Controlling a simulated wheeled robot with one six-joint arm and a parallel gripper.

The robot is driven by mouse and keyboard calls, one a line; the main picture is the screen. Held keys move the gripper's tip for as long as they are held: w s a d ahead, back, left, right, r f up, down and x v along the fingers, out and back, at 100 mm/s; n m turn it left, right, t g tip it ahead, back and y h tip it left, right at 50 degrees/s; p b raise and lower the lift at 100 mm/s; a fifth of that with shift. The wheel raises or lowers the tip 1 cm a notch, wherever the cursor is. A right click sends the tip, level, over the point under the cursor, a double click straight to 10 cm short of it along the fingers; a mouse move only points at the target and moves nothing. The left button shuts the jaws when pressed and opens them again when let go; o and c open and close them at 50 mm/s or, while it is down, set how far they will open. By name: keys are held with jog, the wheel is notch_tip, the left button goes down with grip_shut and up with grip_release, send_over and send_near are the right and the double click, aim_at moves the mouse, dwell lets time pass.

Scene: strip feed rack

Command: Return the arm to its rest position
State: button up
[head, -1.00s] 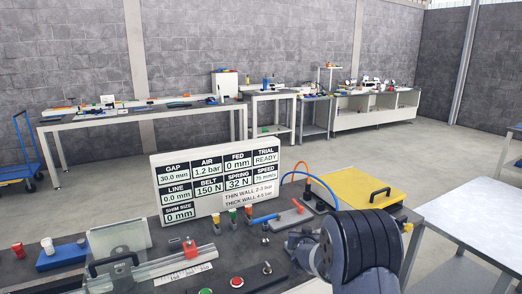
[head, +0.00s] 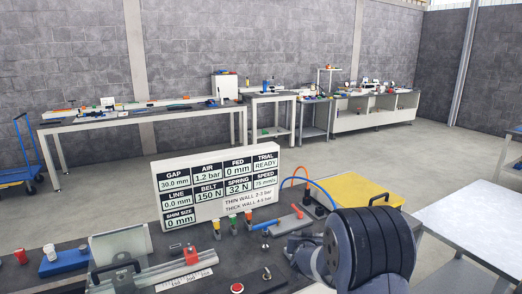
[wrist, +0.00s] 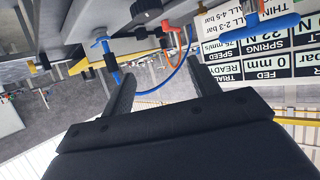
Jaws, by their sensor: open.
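My arm (head: 375,245) shows at the lower right of the head view as a dark ribbed joint in front of the bench (head: 130,229). My gripper is hidden in that view. In the wrist view my gripper (wrist: 162,70) has its two dark fingers apart, with no object held between them. The wrist picture is upside down. Beyond the fingers a blue hose (wrist: 150,88) and part of the readout board (wrist: 260,65) show. I cannot tell how far the fingers are from them.
The readout board (head: 183,167) stands on the bench, with several coloured-top pegs (head: 233,224) in front. A clear guard (head: 120,245) and rail are at the left.

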jog(key=x, duration=0.3)
jog(key=shift+w+f, duration=0.2)
jog(key=shift+w, duration=0.15)
notch_tip(320, 180, down, 6)
jog(key=b, duration=0.6)
jog(key=shift+s+f, duration=0.1)
jog(key=s+a+r+n+g+y+p, duration=0.15)
jog(key=s+r+p, duration=0.25)
jog(key=s+r, duration=0.55)
jog(key=s+a+r+g+y+p, duration=0.15)
jog(key=s+r+p, duration=0.3)
jog(key=s, duration=0.95)
jog(key=s+d+r+g+p, duration=0.2)
jog(key=s+r+g+p, duration=0.1)
jog(key=s, duration=0.8)
jog(key=s+d+r+g+h+p, duration=0.1)
jog(key=s+p, duration=0.4)
jog(key=s, duration=0.6)
notch_tip(320, 180, up, 2)
jog(key=shift+s+d+r+n+g, duration=0.1)
jog(key=shift+s+d+n+g, duration=0.3)
jog(key=shift+g, duration=0.5)
jog(key=shift+s, duration=0.1)
